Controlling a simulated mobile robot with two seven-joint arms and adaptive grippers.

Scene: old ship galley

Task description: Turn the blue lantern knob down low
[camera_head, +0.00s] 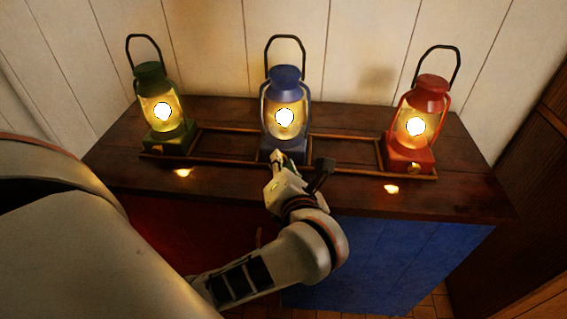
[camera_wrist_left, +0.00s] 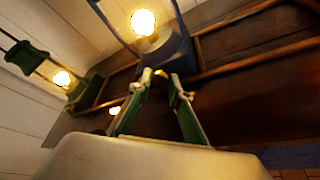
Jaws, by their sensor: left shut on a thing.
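The blue lantern (camera_head: 286,84) stands upright in the middle of the wooden counter, and its globe glows brightly. It also shows in the left wrist view (camera_wrist_left: 178,52). My left gripper (camera_head: 279,157) is at the front of the blue lantern's base. In the left wrist view my left gripper's two fingertips (camera_wrist_left: 163,78) meet the front of the base, shut on a small brass-coloured thing, which appears to be the lantern's knob (camera_wrist_left: 161,72). The knob is mostly hidden by the fingers. My right gripper is not in view.
A lit green lantern (camera_head: 150,75) stands left and a lit red lantern (camera_head: 432,88) right. A low wooden rail frame (camera_head: 345,137) runs around the lantern bases on the counter (camera_head: 460,190). A plank wall (camera_head: 370,40) is close behind.

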